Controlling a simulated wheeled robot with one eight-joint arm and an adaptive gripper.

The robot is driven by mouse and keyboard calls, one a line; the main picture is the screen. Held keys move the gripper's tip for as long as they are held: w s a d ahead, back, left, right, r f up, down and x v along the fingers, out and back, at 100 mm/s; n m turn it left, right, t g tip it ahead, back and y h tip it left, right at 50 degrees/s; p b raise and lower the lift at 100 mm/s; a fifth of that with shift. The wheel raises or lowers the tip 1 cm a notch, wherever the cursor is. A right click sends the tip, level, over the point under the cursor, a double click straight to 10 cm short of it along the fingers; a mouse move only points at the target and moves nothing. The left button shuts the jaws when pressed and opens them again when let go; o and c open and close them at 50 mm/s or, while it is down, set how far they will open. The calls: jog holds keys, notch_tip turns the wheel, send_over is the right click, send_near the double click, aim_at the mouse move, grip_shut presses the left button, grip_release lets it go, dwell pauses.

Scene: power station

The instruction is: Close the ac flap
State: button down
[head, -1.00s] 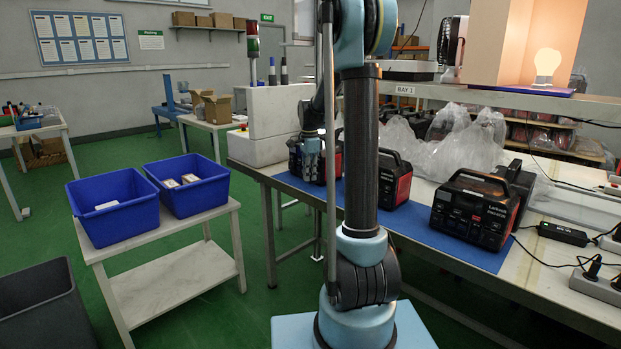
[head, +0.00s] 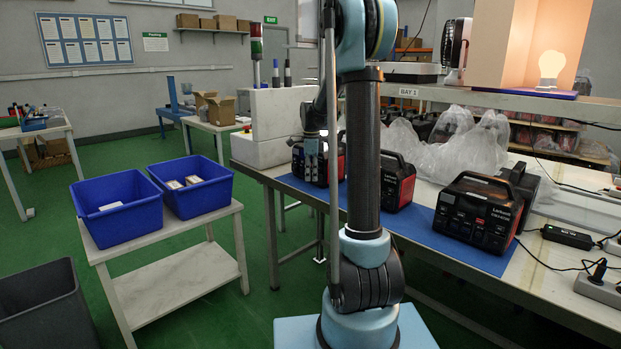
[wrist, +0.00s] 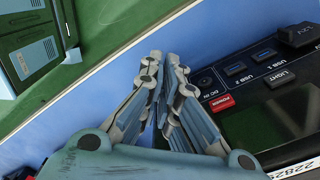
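The power station (wrist: 262,95) fills the right of the wrist view, with USB ports, a light button and a red power button on its dark front. A dark cover (wrist: 298,36) with faint lettering is at the upper right; I cannot tell surely whether it is the AC flap or how far it is open. My gripper (wrist: 163,60) has its fingertips together, with nothing seen between them, just left of the front panel; contact is unclear. In the head view my gripper (head: 311,150) is by the left power station (head: 326,166), partly hidden by my arm.
Two more power stations (head: 397,181) (head: 476,211) stand on the blue mat (head: 440,246), right of my arm. Plastic bags (head: 455,150) lie behind them. Cables and a black adapter (head: 567,236) are at the right. Blue bins (head: 117,208) stand on a side table at left.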

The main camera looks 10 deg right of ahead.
jog(key=c, duration=1.7)
grip_release()
jog(key=shift+r, duration=0.1)
jog(key=shift+r, duration=3.85)
jog(key=shift+c, duration=0.5)
